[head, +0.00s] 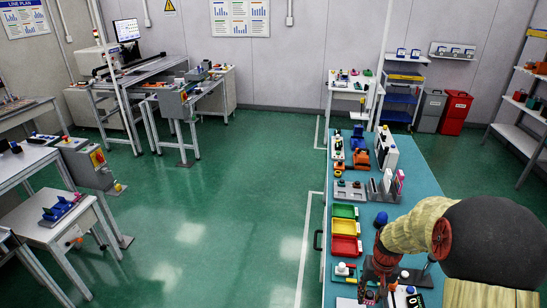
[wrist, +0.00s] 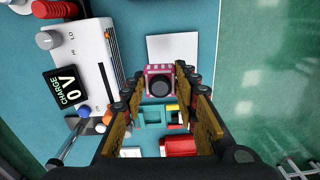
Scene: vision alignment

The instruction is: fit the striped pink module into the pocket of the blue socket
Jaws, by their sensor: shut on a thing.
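The pink module (wrist: 151,70) has a striped edge and a round black face. It sits between the fingertips of my gripper (wrist: 160,84) in the wrist view, and the fingers are shut on it. Below it in that picture is a teal-blue block (wrist: 140,117) with openings, partly hidden by the fingers; it looks like the blue socket, but I cannot be sure. Module and block look apart in the picture.
A white plate (wrist: 172,47) lies beyond the module. A white meter box (wrist: 83,57) with a charge display (wrist: 66,91) stands left. A red block (wrist: 180,146) is close to the right finger. Green (head: 345,211), yellow (head: 344,227) and red (head: 345,246) trays line the bench's left edge.

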